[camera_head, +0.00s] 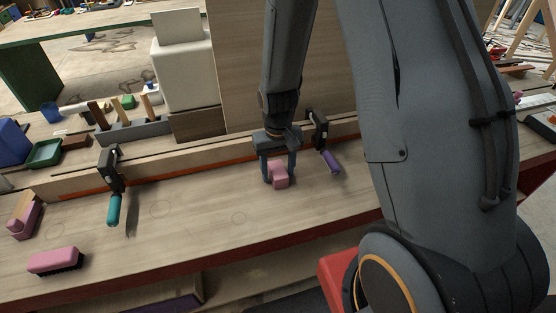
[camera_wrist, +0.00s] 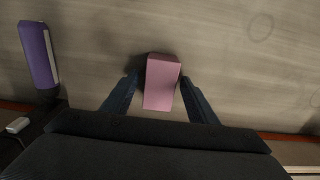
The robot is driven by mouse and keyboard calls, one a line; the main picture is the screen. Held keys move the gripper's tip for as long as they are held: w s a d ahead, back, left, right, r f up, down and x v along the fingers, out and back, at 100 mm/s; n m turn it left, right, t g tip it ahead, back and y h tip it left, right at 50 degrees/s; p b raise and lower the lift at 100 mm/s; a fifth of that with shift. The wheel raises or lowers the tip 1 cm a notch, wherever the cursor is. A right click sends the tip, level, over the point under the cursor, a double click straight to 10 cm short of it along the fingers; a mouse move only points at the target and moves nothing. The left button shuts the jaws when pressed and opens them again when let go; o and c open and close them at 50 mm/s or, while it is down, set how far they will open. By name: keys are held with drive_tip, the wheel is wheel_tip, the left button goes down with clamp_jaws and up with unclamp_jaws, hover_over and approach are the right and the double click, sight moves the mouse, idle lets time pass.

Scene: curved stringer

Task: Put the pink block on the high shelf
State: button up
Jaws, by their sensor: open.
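The pink block (camera_head: 279,176) lies on the wooden workbench below my gripper (camera_head: 278,177). In the wrist view the pink block (camera_wrist: 162,82) sits between the two dark fingers of my gripper (camera_wrist: 160,88). The fingers are open, one on each side of the block. A narrow gap shows beside the block near the fingertips, though contact on the left is hard to tell. The high shelf cannot be made out for certain in either view.
A wooden rail (camera_head: 190,160) runs behind the block, with a teal-handled clamp (camera_head: 114,208) and a purple-handled clamp (camera_head: 331,161) on it. A pink brush (camera_head: 54,260) lies at the front left. A tall wooden panel (camera_head: 240,70) stands behind.

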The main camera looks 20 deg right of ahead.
wheel_tip(320, 180, up, 12)
drive_tip(key=b, duration=0.3)
drive_tip(key=shift+s, duration=0.2)
drive_tip(key=shift+o, duration=1.1)
drive_tip(key=s+d+r+t, duration=0.1)
drive_tip(key=s+d, duration=0.1)
drive_tip(key=s, duration=0.6)
drive_tip(key=shift+s+d+r+t, duration=0.25)
drive_tip(key=shift+r+t, duration=0.05)
drive_tip(key=shift+r, duration=0.1)
drive_tip(key=o, duration=0.4)
drive_tip(key=shift+s+d+f, duration=0.1)
drive_tip(key=shift+s, duration=0.05)
drive_tip(key=shift+o, duration=0.9)
drive_tip(key=shift+f+n+b, duration=0.2)
drive_tip(key=shift+n+b, duration=0.1)
drive_tip(key=shift+n, duration=0.1)
drive_tip(key=n+g+y+b, duration=0.2)
drive_tip(key=n+y+b, duration=0.3)
drive_tip(key=n, duration=1.2)
approach(279, 170)
drive_tip(key=b+x, duration=0.1)
drive_tip(key=x, duration=0.2)
drive_tip(key=p+x, duration=0.2)
drive_tip(key=x, duration=0.4)
drive_tip(key=shift+f, duration=0.2)
drive_tip(key=shift+w+a+f, duration=0.25)
drive_tip(key=shift+a+f, duration=0.1)
drive_tip(key=shift+f, duration=0.2)
